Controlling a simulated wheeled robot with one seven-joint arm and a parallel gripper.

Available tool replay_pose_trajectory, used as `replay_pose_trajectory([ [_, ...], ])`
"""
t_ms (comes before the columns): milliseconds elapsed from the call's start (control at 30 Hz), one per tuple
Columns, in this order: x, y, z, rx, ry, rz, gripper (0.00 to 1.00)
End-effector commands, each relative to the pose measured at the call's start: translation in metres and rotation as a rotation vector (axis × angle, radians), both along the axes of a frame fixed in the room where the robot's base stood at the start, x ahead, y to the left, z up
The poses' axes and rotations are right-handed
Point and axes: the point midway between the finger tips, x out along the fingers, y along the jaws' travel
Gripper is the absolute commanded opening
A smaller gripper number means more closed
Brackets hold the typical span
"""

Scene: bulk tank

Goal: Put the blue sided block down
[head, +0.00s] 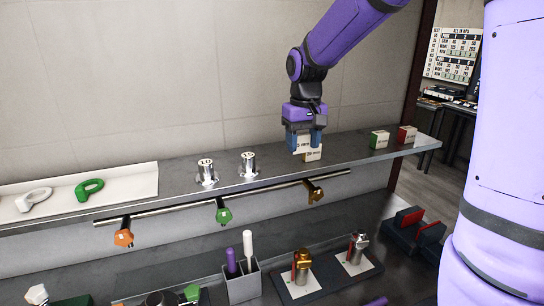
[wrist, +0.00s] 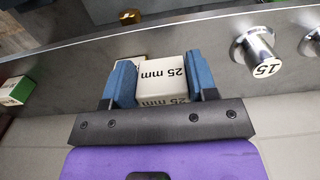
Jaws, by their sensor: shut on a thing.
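My gripper (head: 304,140) is shut on a white block (wrist: 163,79) marked "25 mm", with the blue finger pads against its two sides. In the head view the held block (head: 302,143) is over the grey metal shelf (head: 350,148). No blue side of it shows; the fingers cover its sides. I cannot tell whether it touches the shelf. A yellow-sided block (head: 313,156) stands close beside it on the shelf, partly hidden in the wrist view.
A green-sided block (head: 379,139) and a red-sided block (head: 406,136) stand to the right on the shelf. Metal cylinders (head: 206,172) (head: 249,164) stand to the left. A rail (head: 265,189) with hanging coloured knobs runs along the front. Bare shelf lies between the yellow-sided and green-sided blocks.

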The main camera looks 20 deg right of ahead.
Motion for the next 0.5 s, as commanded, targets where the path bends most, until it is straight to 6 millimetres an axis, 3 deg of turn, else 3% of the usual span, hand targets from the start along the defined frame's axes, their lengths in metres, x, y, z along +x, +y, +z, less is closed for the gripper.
replay_pose_trajectory([
  [200, 0.018, 0.041, -0.005, 0.000, 0.001, 0.003, 0.29],
  [500, 0.027, 0.061, -0.007, 0.000, 0.000, 0.001, 0.29],
])
